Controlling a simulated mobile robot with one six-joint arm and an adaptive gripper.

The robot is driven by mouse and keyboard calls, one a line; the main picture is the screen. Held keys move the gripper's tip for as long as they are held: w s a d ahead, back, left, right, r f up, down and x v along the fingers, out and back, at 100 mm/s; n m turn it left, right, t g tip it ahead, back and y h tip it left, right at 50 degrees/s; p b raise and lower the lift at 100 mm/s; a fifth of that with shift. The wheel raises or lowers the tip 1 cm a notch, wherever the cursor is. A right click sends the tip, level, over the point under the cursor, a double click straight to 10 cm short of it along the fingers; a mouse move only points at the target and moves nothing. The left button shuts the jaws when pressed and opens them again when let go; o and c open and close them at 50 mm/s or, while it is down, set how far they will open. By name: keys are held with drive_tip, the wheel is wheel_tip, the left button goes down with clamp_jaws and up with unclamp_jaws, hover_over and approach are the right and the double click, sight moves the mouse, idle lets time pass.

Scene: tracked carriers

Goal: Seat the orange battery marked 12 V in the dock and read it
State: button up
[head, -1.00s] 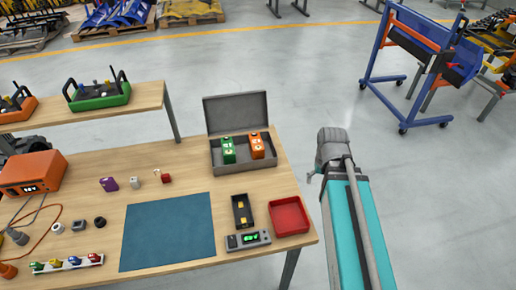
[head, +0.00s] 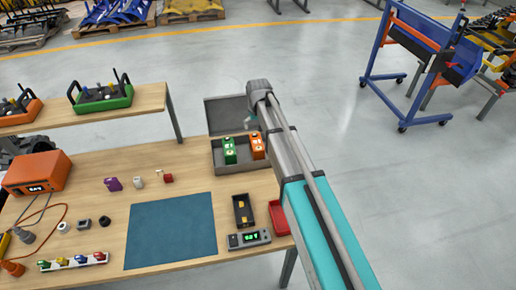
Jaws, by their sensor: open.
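The orange battery (head: 257,146) stands in the open grey case (head: 232,169) at the back right of the bench, to the right of a green battery (head: 229,150). Its marking is too small to read. The black dock (head: 243,221) with yellow pieces inside lies nearer the front, behind a grey meter (head: 249,239) with a lit green display. No battery is in the dock. My gripper (head: 250,123) is open and appears above the case, just behind the batteries in the picture. Its fingers are small and partly hidden by my arm.
A red tray (head: 279,219) right of the dock is partly covered by my arm. The case lid (head: 222,113) stands up behind the case. A blue mat (head: 170,232) left of the dock is clear. Small blocks (head: 113,184) and an orange power unit (head: 37,174) lie further left.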

sight(257, 142)
drive_tip(key=shift+f, duration=0.15)
drive_tip(key=f+b, duration=0.2)
drive_tip(key=b, duration=0.1)
drive_tip(key=f+b, duration=0.2)
drive_tip(key=f, duration=0.1)
drive_tip(key=w+f+b, duration=0.1)
drive_tip(key=f+b, duration=0.2)
drive_tip(key=shift+w+a+f+b, duration=0.1)
drive_tip(key=shift+b, duration=0.2)
idle(0.3)
drive_tip(key=shift+f, duration=0.1)
idle(0.3)
drive_tip(key=shift+w+f+b, duration=0.2)
drive_tip(key=shift+f+b, duration=1.05)
drive_tip(key=shift+b, duration=0.05)
drive_tip(key=shift+w+f+b, duration=0.2)
drive_tip(key=shift+f+b, duration=1.05)
drive_tip(key=c, duration=1.3)
drive_tip(key=shift+o, duration=0.2)
drive_tip(key=shift+r, duration=0.2)
